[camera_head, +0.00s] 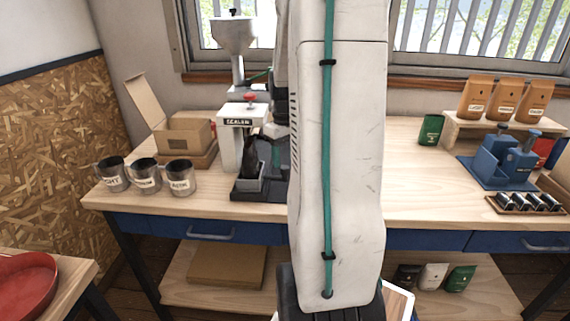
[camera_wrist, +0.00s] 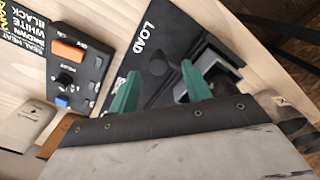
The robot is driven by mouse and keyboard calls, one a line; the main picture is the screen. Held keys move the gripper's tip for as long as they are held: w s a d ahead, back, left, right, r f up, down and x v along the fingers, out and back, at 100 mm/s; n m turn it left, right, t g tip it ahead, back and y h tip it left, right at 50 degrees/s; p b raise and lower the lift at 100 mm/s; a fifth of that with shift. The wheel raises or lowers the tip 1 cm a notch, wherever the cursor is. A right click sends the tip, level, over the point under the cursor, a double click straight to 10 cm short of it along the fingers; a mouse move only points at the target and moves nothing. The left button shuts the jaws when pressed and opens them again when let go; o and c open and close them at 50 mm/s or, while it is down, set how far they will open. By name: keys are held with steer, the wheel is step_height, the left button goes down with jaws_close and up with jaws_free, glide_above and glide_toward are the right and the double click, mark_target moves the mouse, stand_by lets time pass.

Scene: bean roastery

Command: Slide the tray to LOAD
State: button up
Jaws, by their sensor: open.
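In the wrist view, my gripper (camera_wrist: 160,88) shows as two green fingertips, apart and with nothing clearly held between them. They are over a black plate (camera_wrist: 158,65) marked LOAD in white. A dark and grey blocky part (camera_wrist: 215,68), perhaps the tray, lies on the plate beside the right fingertip; I cannot tell if they touch. In the head view, the white sealer (camera_head: 230,150) stands at the back of the bench, with a black base (camera_head: 245,196) and a dark bag in a grey holder (camera_head: 249,178) in front.
Several labelled metal cups (camera_head: 145,176) stand left of the sealer, with an open cardboard box (camera_head: 188,136) behind. A control box (camera_wrist: 75,65) with orange and blue buttons lies beside the plate.

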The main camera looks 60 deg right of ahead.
step_height(320, 180, up, 4)
steer(key=shift+r, duration=0.25)
stand_by(0.5)
steer(key=shift+s+a+f+m, duration=0.15)
steer(key=shift+s+a+m, duration=0.05)
steer(key=shift+s+m, duration=0.1)
steer(key=s+a+r+n, duration=0.1)
steer(key=s+a+r, duration=0.1)
steer(key=a, duration=1)
steer(key=s+a+r+n+t, duration=0.1)
steer(key=s+a, duration=0.4)
steer(key=a, duration=0.7)
steer(key=s+a+r+n, duration=0.2)
steer(key=s+a+r, duration=0.1)
steer(key=a, duration=0.9)
steer(key=shift+s+r, duration=0.4)
steer(key=shift+r, duration=0.05)
